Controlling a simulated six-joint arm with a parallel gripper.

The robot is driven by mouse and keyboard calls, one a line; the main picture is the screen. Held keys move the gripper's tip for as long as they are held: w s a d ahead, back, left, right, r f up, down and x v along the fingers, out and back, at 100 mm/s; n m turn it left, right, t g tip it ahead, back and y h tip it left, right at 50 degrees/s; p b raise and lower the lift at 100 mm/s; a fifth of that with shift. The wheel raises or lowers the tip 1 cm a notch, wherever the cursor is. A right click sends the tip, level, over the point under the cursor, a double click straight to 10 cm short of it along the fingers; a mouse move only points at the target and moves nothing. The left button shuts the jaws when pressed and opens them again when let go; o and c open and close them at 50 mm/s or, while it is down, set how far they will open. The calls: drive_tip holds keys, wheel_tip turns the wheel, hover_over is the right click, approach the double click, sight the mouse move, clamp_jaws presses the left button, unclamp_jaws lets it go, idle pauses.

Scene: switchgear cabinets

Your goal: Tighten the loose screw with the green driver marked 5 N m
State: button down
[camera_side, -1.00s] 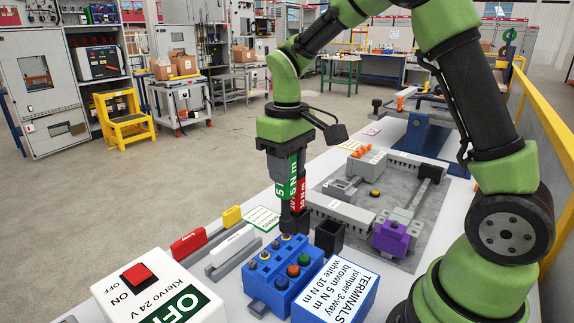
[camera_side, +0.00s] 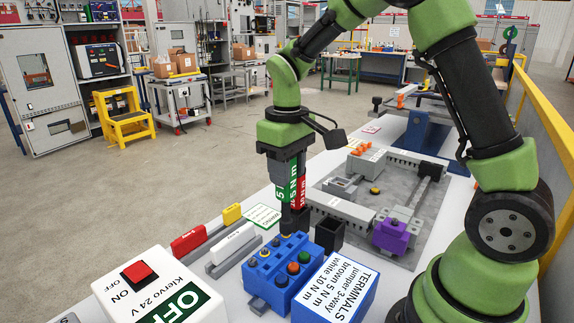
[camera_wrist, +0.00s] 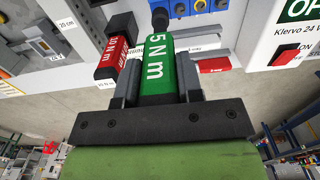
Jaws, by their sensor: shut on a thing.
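My gripper (camera_side: 284,152) points down and is shut on the green driver (camera_side: 283,183) marked 5 N m. In the wrist view the green driver (camera_wrist: 157,66) sits between both fingers, its dark end pointing away from the palm. The red driver marked 10 N m (camera_side: 299,194) stands close beside it, outside the fingers in the wrist view (camera_wrist: 113,55). The drivers' dark lower ends show just behind the blue block (camera_side: 281,272), which has several coloured round tops. I cannot make out the loose screw.
An empty black open box (camera_side: 329,236) stands right of the drivers. A sign block (camera_side: 335,290) reads TERMINALS, brown 5 N m, white 10 N m. A white switch box (camera_side: 155,295) stands front left. A grey panel (camera_side: 350,200) with a purple part (camera_side: 391,236) lies behind.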

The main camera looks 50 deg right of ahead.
drive_tip(key=shift+f, duration=0.45)
idle(0.3)
drive_tip(key=shift+r+n, duration=0.1)
drive_tip(key=shift+n, duration=0.5)
drive_tip(key=shift+n, duration=0.6)
drive_tip(key=shift+n, duration=0.5)
